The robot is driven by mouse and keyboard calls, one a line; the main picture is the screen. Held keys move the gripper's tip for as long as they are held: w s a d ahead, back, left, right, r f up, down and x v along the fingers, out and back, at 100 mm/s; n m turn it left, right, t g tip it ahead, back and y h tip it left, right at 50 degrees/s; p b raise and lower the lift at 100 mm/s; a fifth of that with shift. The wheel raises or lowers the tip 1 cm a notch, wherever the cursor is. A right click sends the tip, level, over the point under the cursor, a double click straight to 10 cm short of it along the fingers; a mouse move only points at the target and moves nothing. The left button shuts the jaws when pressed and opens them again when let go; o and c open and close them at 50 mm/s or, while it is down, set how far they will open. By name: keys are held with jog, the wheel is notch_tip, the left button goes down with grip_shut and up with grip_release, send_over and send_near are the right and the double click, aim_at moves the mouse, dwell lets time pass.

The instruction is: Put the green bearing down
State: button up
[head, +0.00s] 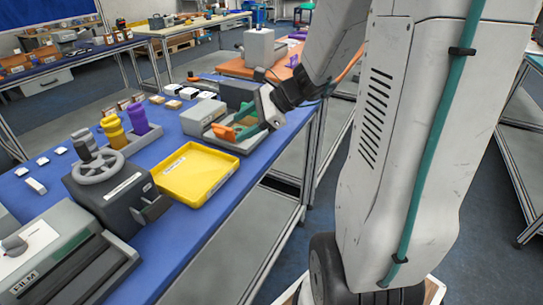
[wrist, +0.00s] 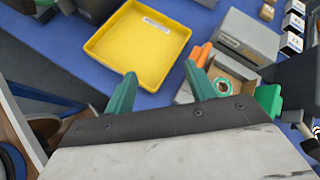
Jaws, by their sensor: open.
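A round part with a green ring, which looks like the green bearing (wrist: 224,86), sits in a grey open box with a tan inside (wrist: 240,72). My gripper (wrist: 160,71) is open, its two green fingers wide apart with nothing between them. The right finger is beside the box, left of the bearing and apart from it. In the head view my gripper (head: 243,120) is over the grey box station, and the bearing cannot be made out there.
An empty yellow tray (head: 197,173) lies on the blue table in front of the box; it also shows in the wrist view (wrist: 140,45). An orange piece (head: 224,132) stands at the box. Purple and yellow bottles (head: 137,118), a black handwheel device (head: 110,190) and small white boxes stand left.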

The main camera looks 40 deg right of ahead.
jog(key=s+a+r+n+g+h, duration=0.1)
jog(key=s+a+r+n+g, duration=0.15)
jog(key=s+a+n, duration=0.35)
jog(key=s+a+r+n+g+h, duration=0.1)
jog(key=s+a+n+g, duration=0.2)
jog(key=s+a+n, duration=0.25)
jog(key=s+r+n+h, duration=0.2)
jog(key=s+n+h, duration=0.3)
jog(key=s+n, duration=0.6)
jog(key=shift+d+g+h, duration=0.3)
jog(key=shift+d+g, duration=0.05)
jog(key=shift+d, duration=0.1)
